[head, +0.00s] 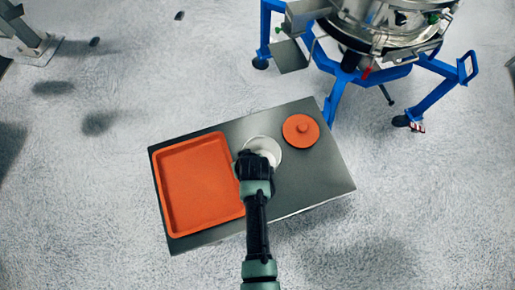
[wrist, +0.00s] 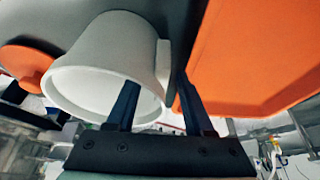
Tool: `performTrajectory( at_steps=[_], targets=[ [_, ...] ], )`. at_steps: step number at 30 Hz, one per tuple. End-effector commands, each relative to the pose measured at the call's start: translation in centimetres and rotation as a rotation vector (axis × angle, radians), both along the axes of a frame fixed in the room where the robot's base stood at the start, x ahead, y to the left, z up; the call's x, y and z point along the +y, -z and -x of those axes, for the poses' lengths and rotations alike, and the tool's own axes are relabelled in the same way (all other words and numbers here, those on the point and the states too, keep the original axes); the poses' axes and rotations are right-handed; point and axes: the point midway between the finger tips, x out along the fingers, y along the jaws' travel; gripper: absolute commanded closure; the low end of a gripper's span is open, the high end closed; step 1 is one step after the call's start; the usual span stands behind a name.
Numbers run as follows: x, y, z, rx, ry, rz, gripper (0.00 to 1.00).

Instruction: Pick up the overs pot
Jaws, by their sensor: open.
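The overs pot (head: 266,143) is a white round pot standing on the grey table top, partly hidden by my gripper in the head view. In the wrist view the pot (wrist: 135,48) shows its open rim and a handle (wrist: 163,62) on its right side. My gripper (wrist: 157,84) is open at the pot's handle side. One finger overlaps the pot's rim and the other lies just right of the handle. I cannot tell whether either finger touches the pot. In the head view my gripper (head: 254,158) covers the pot's near left side.
An orange tray (head: 165,197) lies left of the pot on the grey table (head: 318,182). An orange round lid (head: 300,130) with a knob lies to its right. The steel sifter (head: 385,30) on a blue wheeled frame stands behind the table. The table's front right is clear.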

Motion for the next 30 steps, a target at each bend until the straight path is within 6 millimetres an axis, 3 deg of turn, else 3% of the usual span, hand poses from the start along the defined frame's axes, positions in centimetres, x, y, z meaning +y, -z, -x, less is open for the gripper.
performTrajectory(
  at_steps=[2,11,30],
  targets=[
    [0.00,-0.03,-0.01,0.000,0.000,0.000,0.47],
    [0.00,-0.04,0.00,0.000,0.000,0.000,1.00],
    [-0.01,-0.71,-0.10,-0.003,0.000,0.000,1.00]
  ],
)
